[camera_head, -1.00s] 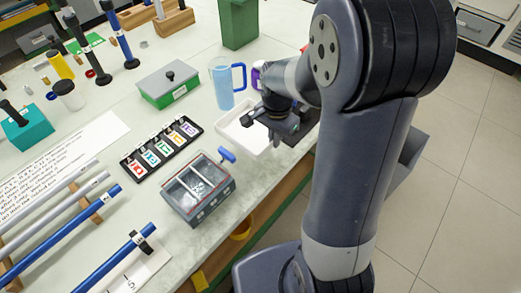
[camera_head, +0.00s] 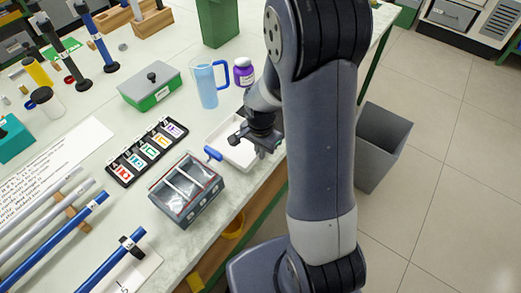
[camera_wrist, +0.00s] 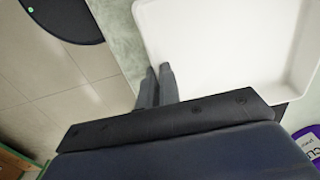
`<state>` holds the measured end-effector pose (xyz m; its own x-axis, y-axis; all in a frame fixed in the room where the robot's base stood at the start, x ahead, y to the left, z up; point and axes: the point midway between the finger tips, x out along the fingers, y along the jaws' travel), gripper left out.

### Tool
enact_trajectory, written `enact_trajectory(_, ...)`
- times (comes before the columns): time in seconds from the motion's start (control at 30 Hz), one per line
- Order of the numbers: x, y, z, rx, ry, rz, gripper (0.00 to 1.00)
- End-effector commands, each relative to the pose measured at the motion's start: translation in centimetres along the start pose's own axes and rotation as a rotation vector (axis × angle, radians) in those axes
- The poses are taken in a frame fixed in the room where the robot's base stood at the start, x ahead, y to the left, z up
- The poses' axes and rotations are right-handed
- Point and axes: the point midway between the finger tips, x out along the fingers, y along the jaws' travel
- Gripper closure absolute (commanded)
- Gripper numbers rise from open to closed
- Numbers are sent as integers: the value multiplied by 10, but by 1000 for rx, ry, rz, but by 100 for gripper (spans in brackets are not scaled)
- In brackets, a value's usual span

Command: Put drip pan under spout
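The drip pan (camera_head: 229,150) is a shallow white rectangular tray near the bench's front edge, partly hidden by my arm. It also fills the upper right of the wrist view (camera_wrist: 225,45). My gripper (camera_head: 262,147) is at the pan's right side. In the wrist view its fingers (camera_wrist: 157,78) are close together and straddle the pan's rim, apparently shut on it. A grey box with a clear lid (camera_head: 187,190) stands left of the pan. Its blue tap (camera_head: 212,153) points toward the pan's near left side. The spout's opening is too small to make out.
A light blue jug (camera_head: 206,84) and purple bottle (camera_head: 243,72) stand behind the pan. A black labelled rack (camera_head: 120,172) and a green-grey box (camera_head: 150,88) are to the left. A grey bin (camera_head: 385,145) stands on the floor at right.

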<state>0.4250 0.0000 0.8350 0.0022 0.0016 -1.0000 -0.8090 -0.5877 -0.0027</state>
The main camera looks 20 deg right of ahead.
Motion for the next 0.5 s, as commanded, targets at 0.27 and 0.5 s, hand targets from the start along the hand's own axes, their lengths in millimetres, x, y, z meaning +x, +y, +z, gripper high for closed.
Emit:
enact_trajectory(0.27, 0, 0, 0, 0, 0, 0, 75)
enact_trajectory(0.5, 0, 0, 0, 0, 0, 0, 75)
